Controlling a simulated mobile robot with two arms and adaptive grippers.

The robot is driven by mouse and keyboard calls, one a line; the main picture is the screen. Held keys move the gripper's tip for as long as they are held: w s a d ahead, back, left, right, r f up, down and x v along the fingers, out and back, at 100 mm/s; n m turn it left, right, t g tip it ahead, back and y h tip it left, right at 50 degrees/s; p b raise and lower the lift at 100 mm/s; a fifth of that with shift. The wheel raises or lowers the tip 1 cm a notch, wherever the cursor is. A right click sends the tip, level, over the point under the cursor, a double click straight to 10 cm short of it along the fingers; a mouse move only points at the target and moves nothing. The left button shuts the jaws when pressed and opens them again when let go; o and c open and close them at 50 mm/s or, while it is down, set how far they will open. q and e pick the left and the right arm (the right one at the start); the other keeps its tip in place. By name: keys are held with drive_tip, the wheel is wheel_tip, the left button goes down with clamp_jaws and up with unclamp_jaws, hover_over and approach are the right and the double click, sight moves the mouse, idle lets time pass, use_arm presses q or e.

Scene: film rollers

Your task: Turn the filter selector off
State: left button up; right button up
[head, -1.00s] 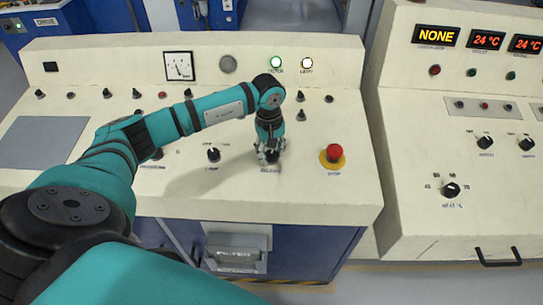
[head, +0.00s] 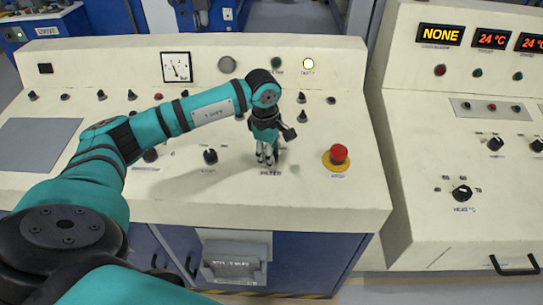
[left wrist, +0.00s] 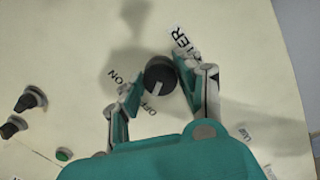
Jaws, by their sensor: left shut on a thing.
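The filter selector is a small black round knob (left wrist: 159,77) on the cream console top, with ON and OFF printed beside it in the left wrist view. Its pale pointer line faces the OFF side. My left gripper (left wrist: 160,82) points down with a finger on either side of the knob and is shut on it. In the head view the left gripper (head: 267,158) stands over the FILTER label and mostly hides the knob. The filter lamp (head: 277,63) on the upright panel is dark. My right gripper is not in view.
A red mushroom button (head: 339,153) on a yellow base stands to the right of the gripper. Another black knob (head: 210,156) is to its left. A lit white lamp (head: 308,64) is on the panel. A second console (head: 440,150) stands at the right.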

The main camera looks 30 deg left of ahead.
use_arm(q)
drive_tip(key=shift+n, duration=0.3)
drive_tip(key=o, duration=1.1)
drive_tip(key=shift+o, duration=0.2)
drive_tip(key=shift+r, duration=0.1)
wheel_tip(320, 180, up, 12)
drive_tip(key=s, duration=0.1)
drive_tip(key=shift+s+a, duration=0.15)
drive_tip(key=shift+a, duration=0.1)
